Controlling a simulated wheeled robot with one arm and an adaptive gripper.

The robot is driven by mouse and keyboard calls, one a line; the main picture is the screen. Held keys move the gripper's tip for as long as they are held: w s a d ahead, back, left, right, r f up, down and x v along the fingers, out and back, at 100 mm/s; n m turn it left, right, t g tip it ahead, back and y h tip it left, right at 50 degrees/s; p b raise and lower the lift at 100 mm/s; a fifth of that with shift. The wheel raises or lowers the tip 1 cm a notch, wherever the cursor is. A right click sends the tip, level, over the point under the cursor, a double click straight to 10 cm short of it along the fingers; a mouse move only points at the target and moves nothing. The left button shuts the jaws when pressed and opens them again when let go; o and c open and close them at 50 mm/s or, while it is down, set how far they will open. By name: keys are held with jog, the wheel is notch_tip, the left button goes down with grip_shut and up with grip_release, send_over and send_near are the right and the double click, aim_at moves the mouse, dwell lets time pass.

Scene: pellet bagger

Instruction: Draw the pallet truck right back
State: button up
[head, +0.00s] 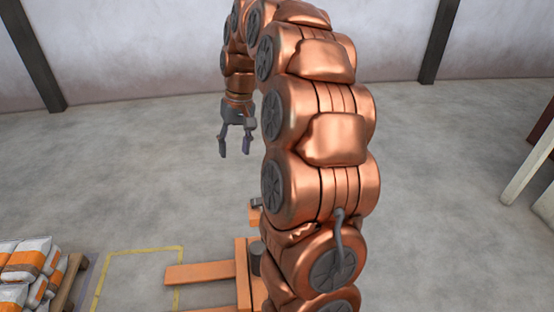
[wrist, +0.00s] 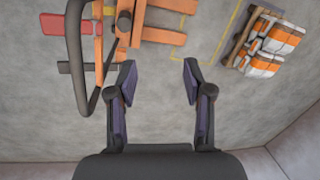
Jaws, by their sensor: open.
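The orange pallet truck (head: 203,273) stands low on the floor in the head view, partly hidden behind my arm. One fork points left and another shows at the bottom edge. In the wrist view the truck's orange body and forks (wrist: 163,36) are at the top, left of centre. Its dark looped handle (wrist: 75,57) curves down at the left of that view. My gripper (head: 236,150) hangs in the air in the head view, pointing down, open and empty. In the wrist view my gripper (wrist: 158,76) has its fingers wide apart, with the loop to their left.
A wooden pallet (head: 68,284) stacked with white and orange sacks (head: 30,268) stands at the left. A yellow floor outline (head: 143,249) lies between it and the truck. A pale post (head: 528,170) and dark red part stand at far right. Open floor spreads behind.

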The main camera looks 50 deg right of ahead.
jog(key=w+d+f+m+t+b, duration=0.1)
jog(key=d+f+m, duration=0.15)
jog(key=d, duration=0.65)
jog(key=d+f+m+b, duration=0.1)
jog(key=d+f, duration=0.3)
jog(key=d, duration=0.6)
jog(key=shift+p+x, duration=0.9)
jog(key=shift+x, duration=3.1)
jog(key=shift+w+d, duration=0.1)
jog(key=shift+w, duration=0.05)
jog(key=shift+c, duration=0.4)
grip_shut()
